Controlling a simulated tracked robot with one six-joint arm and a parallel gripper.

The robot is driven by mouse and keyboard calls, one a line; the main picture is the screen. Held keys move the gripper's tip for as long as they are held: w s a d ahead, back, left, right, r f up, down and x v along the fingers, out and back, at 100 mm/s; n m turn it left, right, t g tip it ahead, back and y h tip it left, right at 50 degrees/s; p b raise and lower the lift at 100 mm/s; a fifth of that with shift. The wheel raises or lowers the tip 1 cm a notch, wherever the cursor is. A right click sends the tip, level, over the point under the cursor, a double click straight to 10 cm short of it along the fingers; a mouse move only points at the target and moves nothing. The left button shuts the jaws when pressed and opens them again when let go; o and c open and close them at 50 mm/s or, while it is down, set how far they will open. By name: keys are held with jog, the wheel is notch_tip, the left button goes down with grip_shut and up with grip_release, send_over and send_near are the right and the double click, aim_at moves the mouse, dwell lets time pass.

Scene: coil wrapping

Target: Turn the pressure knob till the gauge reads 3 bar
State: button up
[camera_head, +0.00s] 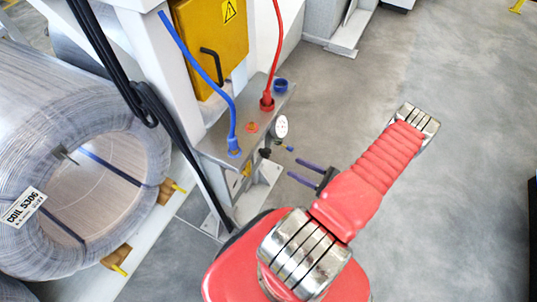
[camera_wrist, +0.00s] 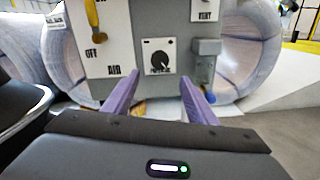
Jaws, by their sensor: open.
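The pressure knob (camera_wrist: 160,61) is a round black dial on a white plate, on the face of a grey box, in the wrist view. A black knob also shows on the box's side in the head view (camera_head: 265,153). The round white gauge (camera_head: 281,126) stands at the box's edge above it; its needle is too small to read. My gripper (camera_head: 296,170) is open, its purple fingers pointing at the box with a gap before it. In the wrist view my gripper (camera_wrist: 160,88) has its fingertips below and to either side of the knob, apart from it.
A yellow lever (camera_wrist: 95,28) sits left of the knob, beside OFF and AIR lettering. A grey fitting (camera_wrist: 207,48) with a blue lower end hangs to the right. Blue (camera_head: 233,125) and red (camera_head: 275,55) hoses rise from the box. A wire coil (camera_head: 85,120) stands left; floor is clear right.

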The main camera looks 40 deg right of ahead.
aim_at(269, 155)
jog(key=shift+n, duration=0.5)
jog(key=shift+w, duration=0.1)
jog(key=shift+x, duration=6.85)
jog(key=c, duration=1)
